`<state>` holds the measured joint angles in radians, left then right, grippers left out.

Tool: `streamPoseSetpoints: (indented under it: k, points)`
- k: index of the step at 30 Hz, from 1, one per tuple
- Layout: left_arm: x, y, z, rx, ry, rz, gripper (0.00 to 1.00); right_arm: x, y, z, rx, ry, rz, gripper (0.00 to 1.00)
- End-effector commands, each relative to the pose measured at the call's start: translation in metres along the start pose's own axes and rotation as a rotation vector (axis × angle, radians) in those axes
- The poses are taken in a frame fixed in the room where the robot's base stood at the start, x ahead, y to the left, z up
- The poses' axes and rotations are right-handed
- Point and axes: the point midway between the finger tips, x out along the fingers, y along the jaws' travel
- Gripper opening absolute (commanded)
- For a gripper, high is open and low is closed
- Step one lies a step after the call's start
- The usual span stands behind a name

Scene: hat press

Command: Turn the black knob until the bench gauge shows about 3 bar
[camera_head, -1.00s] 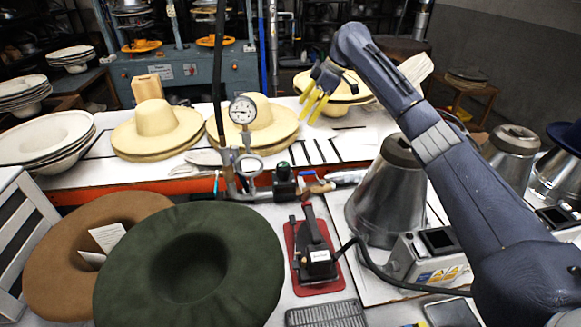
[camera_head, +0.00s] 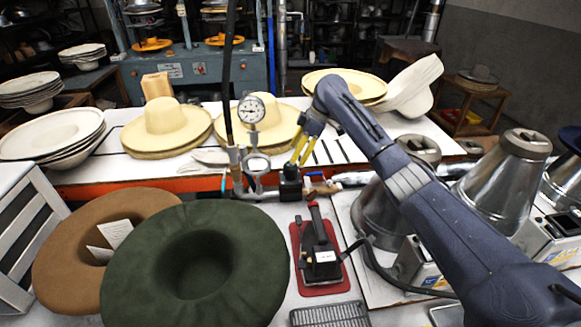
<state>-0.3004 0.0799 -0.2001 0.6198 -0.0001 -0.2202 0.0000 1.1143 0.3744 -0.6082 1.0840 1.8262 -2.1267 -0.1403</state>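The bench gauge (camera_head: 251,109) is a round white dial on a pipe stand behind the green hat. Its needle is too small to read surely. The black knob (camera_head: 290,174) tops a dark regulator body (camera_head: 290,190) on the pipework right of the gauge. My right gripper (camera_head: 297,162) reaches in from the right, its yellow fingers pointing down, tips just above or at the knob. The fingers stand apart, with a gap showing between them. I cannot tell whether they touch the knob. My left gripper is not in view.
A green felt hat (camera_head: 250,250) and a brown one (camera_head: 62,262) fill the front left. Straw hats (camera_head: 165,122) stand on the white bench behind. A black tool on a red base (camera_head: 320,262) and metal cones (camera_head: 500,180) are at the front and right. A black hose rises beside the gauge.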

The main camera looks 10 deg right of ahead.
Motion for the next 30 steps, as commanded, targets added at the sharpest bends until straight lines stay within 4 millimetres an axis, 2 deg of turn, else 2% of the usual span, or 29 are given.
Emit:
streamPoseSetpoints:
  k: [1,6,12,18,29,30]
  points:
    - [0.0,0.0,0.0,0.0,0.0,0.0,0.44,0.01,-0.001,0.0,0.002,0.001,-0.003,0.68]
    - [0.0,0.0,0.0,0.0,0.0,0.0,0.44,0.035,-0.001,0.0,0.001,0.0,-0.002,0.68]
    - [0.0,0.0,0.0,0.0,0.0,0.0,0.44,0.055,0.0,0.0,0.001,0.0,-0.001,0.68]
    - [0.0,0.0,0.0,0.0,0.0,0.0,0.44,0.064,0.0,0.0,0.001,0.0,0.0,0.68]
    - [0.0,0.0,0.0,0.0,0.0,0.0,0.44,0.065,0.0,0.0,0.0,-0.001,0.001,0.68]
    - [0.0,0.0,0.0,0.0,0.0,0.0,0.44,0.065,0.0,0.0,0.0,0.0,0.001,0.63]
